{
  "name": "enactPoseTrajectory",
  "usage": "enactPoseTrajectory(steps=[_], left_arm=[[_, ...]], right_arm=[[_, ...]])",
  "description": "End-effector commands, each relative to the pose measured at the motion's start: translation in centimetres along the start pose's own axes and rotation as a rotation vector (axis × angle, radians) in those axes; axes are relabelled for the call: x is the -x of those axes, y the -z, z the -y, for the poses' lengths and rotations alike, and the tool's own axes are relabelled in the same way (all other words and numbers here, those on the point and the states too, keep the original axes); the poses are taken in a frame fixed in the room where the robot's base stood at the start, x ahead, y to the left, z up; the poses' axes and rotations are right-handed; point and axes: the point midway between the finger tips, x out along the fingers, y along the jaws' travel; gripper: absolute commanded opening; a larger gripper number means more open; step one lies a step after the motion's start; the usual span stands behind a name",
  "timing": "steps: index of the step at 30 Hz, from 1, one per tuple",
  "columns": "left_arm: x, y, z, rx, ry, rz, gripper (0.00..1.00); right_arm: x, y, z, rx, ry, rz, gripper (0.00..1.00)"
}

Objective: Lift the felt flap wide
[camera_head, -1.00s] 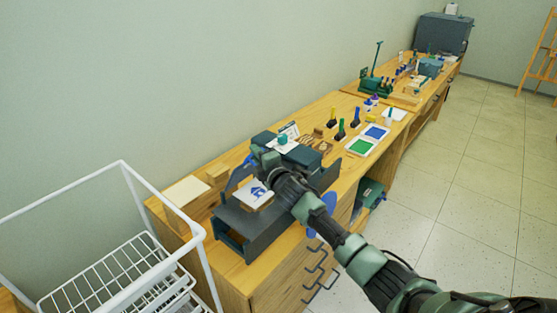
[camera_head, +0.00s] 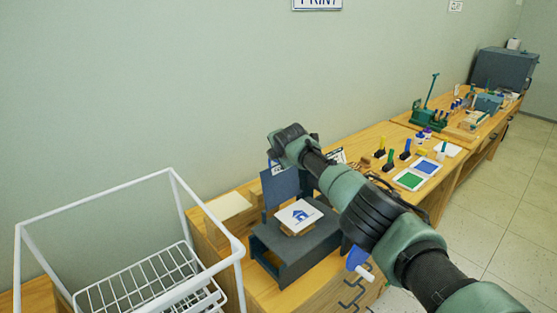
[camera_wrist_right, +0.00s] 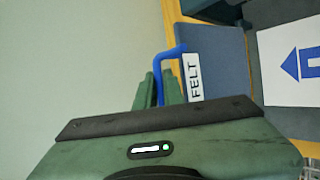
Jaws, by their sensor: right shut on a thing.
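The felt flap (camera_head: 280,190) is a blue-grey panel standing raised, roughly upright, at the back of the dark grey press (camera_head: 310,252). Its white FELT label shows in the right wrist view (camera_wrist_right: 194,78). My right gripper (camera_wrist_right: 160,88) is shut on the flap's bent blue handle (camera_wrist_right: 171,52). In the head view my right wrist is above the flap, and the fingers are mostly hidden. My left gripper is not in view.
A white wire rack (camera_head: 150,275) stands at left. A pale board (camera_head: 228,205) lies left of the press. Green and blue ink pads (camera_head: 417,175) and several coloured tools are to the right. Dark hooks (camera_head: 352,290) stick out from the bench front.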

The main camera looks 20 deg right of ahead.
Motion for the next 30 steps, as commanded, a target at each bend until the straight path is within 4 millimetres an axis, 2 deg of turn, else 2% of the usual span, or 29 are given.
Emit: enactPoseTrajectory(steps=[1, 17, 18, 20, 30], left_arm=[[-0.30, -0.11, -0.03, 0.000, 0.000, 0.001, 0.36], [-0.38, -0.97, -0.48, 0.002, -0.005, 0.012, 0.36], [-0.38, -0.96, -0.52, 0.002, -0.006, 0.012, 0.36], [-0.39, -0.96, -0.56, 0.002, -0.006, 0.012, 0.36], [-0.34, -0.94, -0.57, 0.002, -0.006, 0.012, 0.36]], right_arm=[[-0.31, 0.28, 0.72, -0.001, 0.021, -0.003, 0.00], [-0.35, 0.39, 1.11, 0.007, 0.047, -0.006, 0.00], [-0.36, 0.39, 1.12, 0.007, 0.047, -0.006, 0.17], [-0.35, 0.38, 1.10, 0.007, 0.046, -0.006, 0.30], [-0.26, 0.32, 1.04, 0.009, 0.045, -0.005, 0.30]])
